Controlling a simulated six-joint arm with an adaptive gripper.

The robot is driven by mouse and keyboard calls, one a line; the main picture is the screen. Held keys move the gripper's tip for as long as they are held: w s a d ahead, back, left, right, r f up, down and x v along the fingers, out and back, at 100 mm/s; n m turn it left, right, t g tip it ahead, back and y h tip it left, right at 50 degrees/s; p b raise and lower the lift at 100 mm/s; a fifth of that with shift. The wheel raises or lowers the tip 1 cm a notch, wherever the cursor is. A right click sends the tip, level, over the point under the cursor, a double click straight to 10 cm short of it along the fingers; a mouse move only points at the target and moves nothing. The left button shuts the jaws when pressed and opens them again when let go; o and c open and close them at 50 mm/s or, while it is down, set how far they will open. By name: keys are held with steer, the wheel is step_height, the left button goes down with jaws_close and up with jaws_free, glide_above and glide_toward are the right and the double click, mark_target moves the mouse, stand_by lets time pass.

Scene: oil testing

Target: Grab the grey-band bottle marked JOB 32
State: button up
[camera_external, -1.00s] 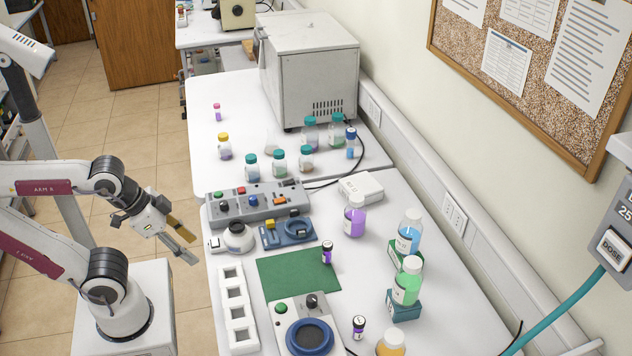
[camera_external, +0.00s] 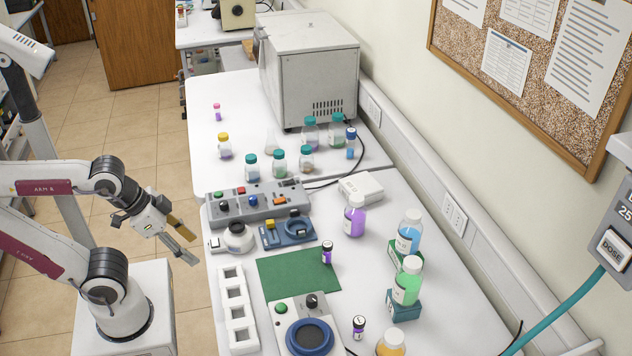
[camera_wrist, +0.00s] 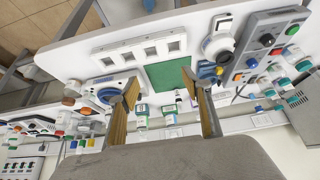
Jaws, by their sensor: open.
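One small bottle (camera_external: 327,252) stands upright on the green mat (camera_external: 290,283). The other small bottle (camera_external: 358,327) stands upright on the white table beside the round-topped device. I cannot read a JOB number on any bottle, and I cannot make out a grey band. My gripper (camera_external: 192,249) is open and empty, left of the table edge and apart from all the bottles. In the wrist view its two fingers (camera_wrist: 161,84) are spread, with the green mat (camera_wrist: 170,75) beyond them.
A white rack (camera_external: 237,310) with square openings lies left of the mat. A round-topped device (camera_external: 309,337) stands in front. Large bottles with purple (camera_external: 355,216), blue (camera_external: 409,232) and green (camera_external: 407,282) contents stand at right. A grey control box (camera_external: 257,201) lies behind.

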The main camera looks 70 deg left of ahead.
steer(key=w+d+r+t, duration=0.1)
steer(key=w+t, duration=0.2)
steer(key=w, duration=1.4)
steer(key=n+t+y, duration=0.3)
steer(key=n+t, duration=0.1)
steer(key=t, duration=0.1)
glide_toward(351, 202)
steer(key=d+r, duration=0.2)
steer(key=d, duration=0.5)
steer(key=shift+w+a+f+n+t+y, duration=0.25)
steer(key=shift+w+a+f+t+y, duration=0.2)
steer(key=shift+w+a+f+y, duration=0.45)
steer(key=shift+w+a+f+n+t+y, duration=0.2)
steer(key=shift+w+a+f+t+y, duration=0.4)
steer(key=shift+a+f, duration=0.6)
steer(key=shift+w+a+f+n+t+y, duration=0.25)
steer(key=shift+w+a+f+y, duration=0.3)
steer(key=shift+a+f+y, duration=0.5)
steer(key=shift+a+r, duration=0.2)
steer(key=shift+r, duration=0.1)
steer(key=shift+w, duration=0.1)
steer(key=shift+x, duration=1.15)
steer(key=shift+w+a, duration=0.1)
steer(key=shift+w, duration=0.05)
